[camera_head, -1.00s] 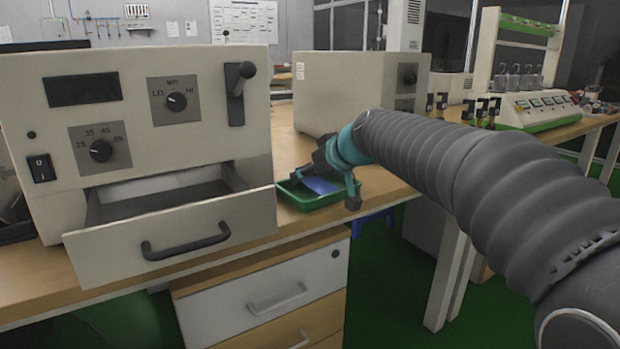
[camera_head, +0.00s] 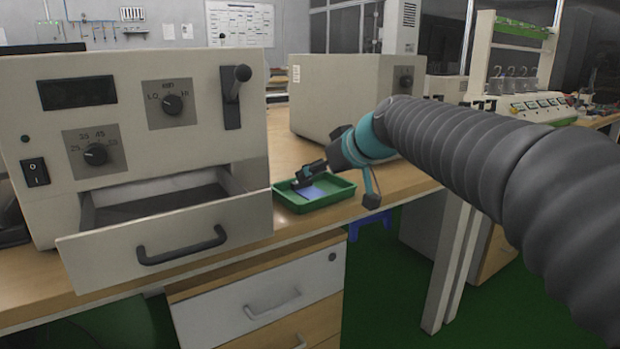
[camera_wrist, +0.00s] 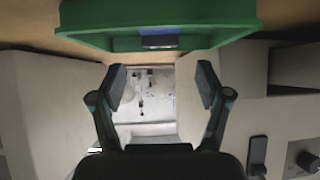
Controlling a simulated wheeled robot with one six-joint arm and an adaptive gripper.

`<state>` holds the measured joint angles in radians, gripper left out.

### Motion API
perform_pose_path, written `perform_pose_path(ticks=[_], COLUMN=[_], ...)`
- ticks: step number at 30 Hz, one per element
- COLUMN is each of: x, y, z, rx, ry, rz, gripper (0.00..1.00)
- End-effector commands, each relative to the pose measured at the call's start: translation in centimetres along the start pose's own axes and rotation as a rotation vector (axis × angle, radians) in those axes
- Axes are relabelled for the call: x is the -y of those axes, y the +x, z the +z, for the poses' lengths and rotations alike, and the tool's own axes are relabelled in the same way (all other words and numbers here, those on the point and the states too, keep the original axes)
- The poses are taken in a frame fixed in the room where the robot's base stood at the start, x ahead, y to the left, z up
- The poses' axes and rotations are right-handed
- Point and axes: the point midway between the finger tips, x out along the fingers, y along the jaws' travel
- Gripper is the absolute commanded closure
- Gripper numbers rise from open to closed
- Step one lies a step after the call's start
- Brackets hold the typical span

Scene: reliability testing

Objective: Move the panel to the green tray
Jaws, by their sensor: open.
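The blue panel (camera_head: 311,194) lies in the green tray (camera_head: 338,196), which stands on the wooden bench just right of the open drawer. My gripper (camera_head: 308,174) is over the tray's back left part, just above the panel, and hides some of it. In the wrist view the tray (camera_wrist: 85,20) is at the top with a small blue patch of the panel in it. There my gripper (camera_wrist: 160,80) has its two fingers spread apart with nothing between them.
A beige oven-like device (camera_head: 215,150) with its drawer (camera_head: 100,252) pulled out is left of the tray. Another beige box (camera_head: 340,90) stands behind the tray. The bench's front edge is close to the tray.

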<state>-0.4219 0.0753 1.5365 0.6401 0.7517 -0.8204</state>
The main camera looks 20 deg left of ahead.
Motion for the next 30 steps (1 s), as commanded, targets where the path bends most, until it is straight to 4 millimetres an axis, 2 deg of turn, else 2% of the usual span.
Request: perform_pose_path(ticks=[3,9,19,22,26,29,30], x=[-0.1,-0.1,0.0,-0.1,-0.7,-1.0,-1.1], y=[-2.5,-5.0,-5.9,-6.3,-8.7,-11.6,-12.8], z=[-0.1,0.0,0.0,0.6,4.1,9.0,11.3], rx=[-0.003,0.000,0.000,0.009,0.057,0.122,0.150], ry=[0.000,0.000,0.000,0.012,0.076,0.165,0.204], rz=[0.003,0.001,0.000,0.009,0.060,0.129,0.162], gripper=[0.24,0.24,0.24,0.24,0.24,0.24,0.24])
